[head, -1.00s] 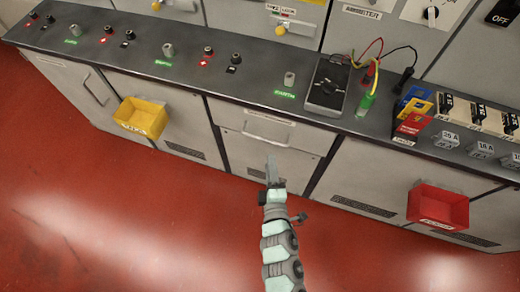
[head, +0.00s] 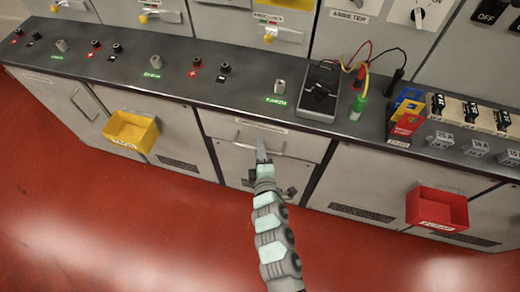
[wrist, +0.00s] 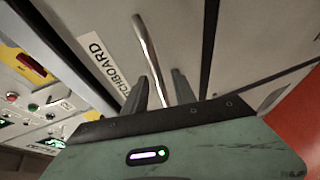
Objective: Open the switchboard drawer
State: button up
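The switchboard drawer (head: 306,148) is a grey front under the countertop, in the middle of the head view. It looks shut, flush with the cabinet. Its metal bar handle (head: 243,147) is partly hidden by my gripper (head: 262,150), which is at the handle. In the wrist view the handle (wrist: 147,45) runs down between the two fingers of my gripper (wrist: 161,88). The fingers are apart, with gaps visible beside the bar.
The dark countertop (head: 180,82) above carries terminals, a black meter box (head: 320,92) with wires, and fuse blocks. A yellow bin (head: 131,131) hangs to the left and a red bin (head: 437,208) to the right. The red floor in front is clear.

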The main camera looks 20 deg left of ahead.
jog(key=shift+c, duration=0.4)
grip_shut()
dwell(1.0)
